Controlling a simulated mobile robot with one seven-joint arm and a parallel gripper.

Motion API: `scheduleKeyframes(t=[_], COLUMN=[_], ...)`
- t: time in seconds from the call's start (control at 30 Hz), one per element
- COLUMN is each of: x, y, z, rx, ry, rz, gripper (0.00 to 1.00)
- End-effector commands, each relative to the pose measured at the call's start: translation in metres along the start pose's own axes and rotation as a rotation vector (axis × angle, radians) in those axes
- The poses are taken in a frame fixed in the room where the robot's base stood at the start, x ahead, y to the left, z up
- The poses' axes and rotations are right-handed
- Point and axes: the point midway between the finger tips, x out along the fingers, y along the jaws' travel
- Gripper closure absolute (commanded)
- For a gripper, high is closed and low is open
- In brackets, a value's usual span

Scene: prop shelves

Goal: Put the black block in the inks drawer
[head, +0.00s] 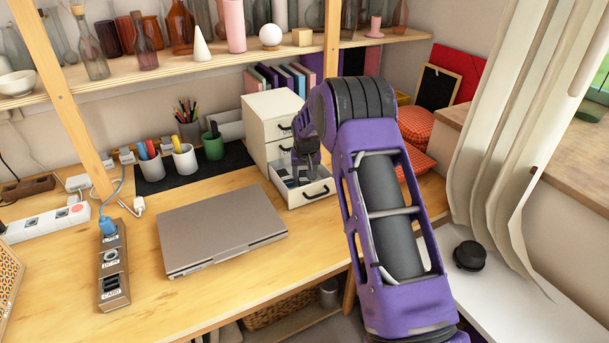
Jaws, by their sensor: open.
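A small white drawer cabinet (270,103) stands at the back of the wooden desk. Its lowest drawer (318,195) is pulled out, with a dark handle on its front. I cannot read any label, so I cannot tell which drawer is the inks drawer. My gripper (301,173) is open, pointing down over or just inside the pulled-out drawer. Small dark and bluish items (284,173) show in the drawer beside the fingers. I cannot make out for sure which of them, if any, is the black block. My gripper hides part of the drawer's inside.
A closed grey laptop (220,228) lies in front of the cabinet. Pen cups (184,158) stand on a dark mat to the left. A shelf (200,66) with bottles runs above. A power strip (112,265) lies left; a black round object (469,256) sits on the white surface right.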

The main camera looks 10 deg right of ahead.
Motion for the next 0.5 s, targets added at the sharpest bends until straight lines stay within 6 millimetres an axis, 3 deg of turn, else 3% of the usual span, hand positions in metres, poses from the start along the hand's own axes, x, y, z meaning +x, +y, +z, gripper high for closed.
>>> scheduleKeyframes(t=[0.5], x=[-0.100], y=[0.000], z=[-0.001], rx=[0.000], ry=[0.002], rz=[0.000], gripper=[0.44])
